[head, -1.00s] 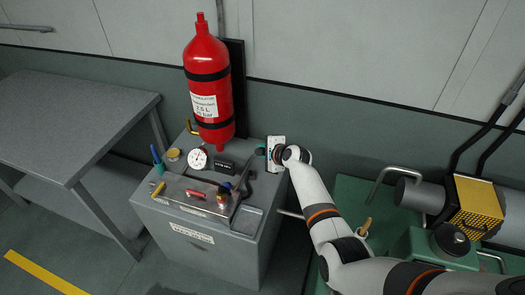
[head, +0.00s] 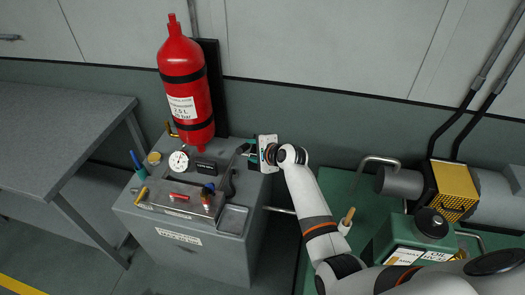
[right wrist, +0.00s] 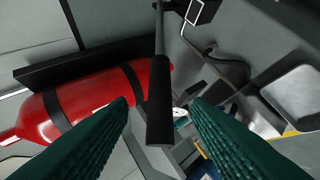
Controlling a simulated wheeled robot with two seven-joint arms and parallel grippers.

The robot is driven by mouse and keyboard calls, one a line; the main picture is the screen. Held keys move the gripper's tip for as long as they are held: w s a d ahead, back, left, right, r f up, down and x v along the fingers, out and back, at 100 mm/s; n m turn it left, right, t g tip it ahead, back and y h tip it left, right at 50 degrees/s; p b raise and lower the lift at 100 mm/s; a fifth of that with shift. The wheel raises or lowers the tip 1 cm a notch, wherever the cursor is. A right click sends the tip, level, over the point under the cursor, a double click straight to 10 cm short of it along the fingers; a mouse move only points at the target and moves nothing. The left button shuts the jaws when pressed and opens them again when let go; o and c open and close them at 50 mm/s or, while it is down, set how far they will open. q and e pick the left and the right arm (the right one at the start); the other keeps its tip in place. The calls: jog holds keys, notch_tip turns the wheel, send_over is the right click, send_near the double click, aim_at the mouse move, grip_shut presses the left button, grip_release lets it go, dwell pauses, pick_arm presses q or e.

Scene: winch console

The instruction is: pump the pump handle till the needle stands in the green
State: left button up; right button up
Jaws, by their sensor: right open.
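The pump handle's black grip (right wrist: 160,100) on a thin grey rod stands between the spread fingers in the right wrist view. My right gripper (right wrist: 160,128) is open, a dark green finger on each side of the grip, with gaps visible. In the head view my right gripper (head: 246,149) is over the back right corner of the grey console (head: 190,249); the handle is hard to make out there. The round white gauge (head: 179,160) is on the console top; its needle is too small to read. My left gripper is not in view.
A red cylinder (head: 185,95) stands upright behind the console. Small levers and a red grip (head: 179,197) sit along the console front. A grey table (head: 60,125) is at left. A green machine (head: 400,235) with a yellow cage (head: 455,190) is at right.

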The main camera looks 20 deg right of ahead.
jog(key=v, duration=0.6)
dwell(0.5)
